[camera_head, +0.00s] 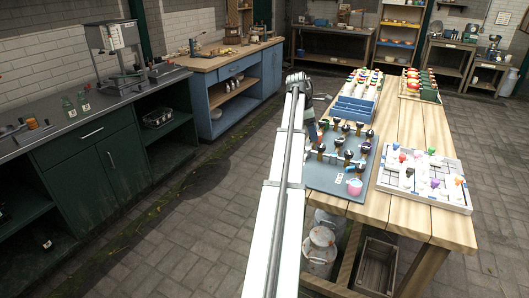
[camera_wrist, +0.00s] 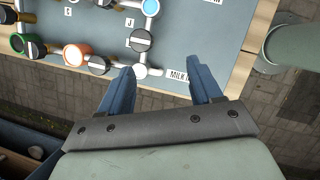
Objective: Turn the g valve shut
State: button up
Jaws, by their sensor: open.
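The grey-blue valve board (camera_head: 335,182) lies on the wooden table in the head view, with several dark round valves on it. In the wrist view the board (camera_wrist: 215,45) fills the upper part. Black knobs with white bars show there, one at the letter J (camera_wrist: 142,40) and one lower left (camera_wrist: 98,65). I cannot make out a G label, so I cannot tell which knob is the g valve. My gripper (camera_wrist: 160,82) is open and empty, its blue fingers apart near the board's edge by the label.
Green-rimmed (camera_wrist: 35,48) and orange-rimmed (camera_wrist: 77,53) round parts sit on the board's pipes. A pink pot (camera_head: 354,187) stands at the board's near corner. A white board with coloured pieces (camera_head: 425,178) lies to its right, and a blue bin (camera_head: 353,109) stands behind.

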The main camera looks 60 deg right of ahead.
jog(key=w+a+f, duration=0.4)
jog(key=w, duration=0.4)
jog(key=w+a+f+t, duration=0.1)
jog(key=w+a+f, duration=0.4)
jog(key=w, duration=0.3)
jog(key=shift+m, duration=0.3)
jog(key=shift+w+a+f, duration=0.1)
jog(key=shift+w, duration=0.05)
jog(key=shift+h, duration=0.3)
